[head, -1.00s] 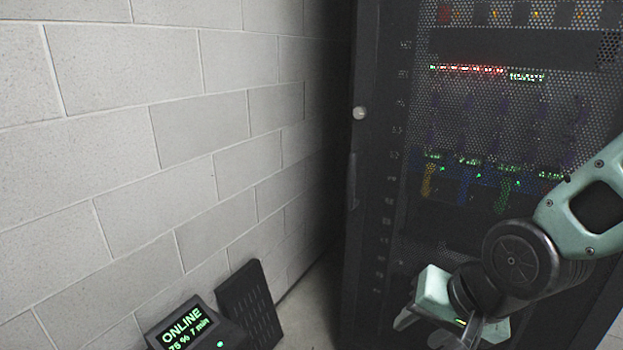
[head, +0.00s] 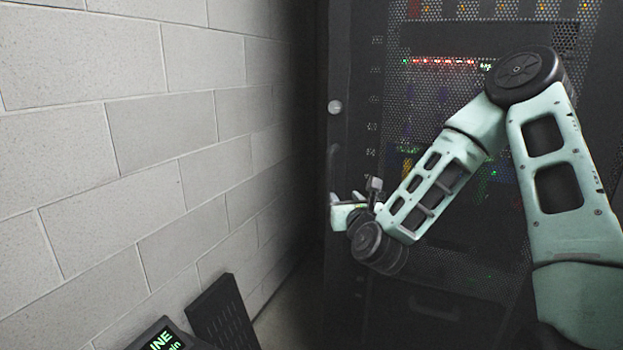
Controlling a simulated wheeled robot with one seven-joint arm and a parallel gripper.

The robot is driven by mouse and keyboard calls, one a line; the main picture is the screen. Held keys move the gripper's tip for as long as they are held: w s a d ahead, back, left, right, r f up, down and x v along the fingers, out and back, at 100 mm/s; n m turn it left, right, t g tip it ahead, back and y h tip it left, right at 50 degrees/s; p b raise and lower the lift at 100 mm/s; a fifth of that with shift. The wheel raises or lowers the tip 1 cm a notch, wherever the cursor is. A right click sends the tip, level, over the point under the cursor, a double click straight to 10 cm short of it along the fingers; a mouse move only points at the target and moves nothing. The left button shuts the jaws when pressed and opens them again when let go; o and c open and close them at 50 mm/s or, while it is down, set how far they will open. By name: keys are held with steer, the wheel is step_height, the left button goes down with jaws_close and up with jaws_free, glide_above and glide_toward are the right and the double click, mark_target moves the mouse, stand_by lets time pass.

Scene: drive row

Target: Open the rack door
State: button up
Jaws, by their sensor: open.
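The rack door (head: 400,285) is a dark perforated panel that looks shut, with lights and cables showing through the mesh. A slim dark upright handle (head: 333,165) is on its left edge, below a round pale knob (head: 335,107). My gripper (head: 335,204) is open at the door's left edge, just below the handle. Its fingers are small and partly hidden by the wrist, so I cannot tell whether they touch the handle or door. My pale green arm crosses in front of the mesh and hides part of the door.
A pale block wall (head: 130,180) runs along the left, close to the rack. A dark slotted panel (head: 222,315) and a box with a lit green display (head: 165,340) stand at the lower left. A narrow strip of floor (head: 290,318) shows between wall and rack.

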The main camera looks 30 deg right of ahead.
mark_target(330, 177)
steer(key=p+x, duration=0.1)
steer(key=x, duration=1.6)
steer(key=shift+a+p, duration=0.1)
steer(key=shift+p, duration=0.2)
steer(key=shift+s, duration=0.1)
steer(key=shift+c, duration=0.3)
steer(key=shift+a, duration=0.1)
jaws_close()
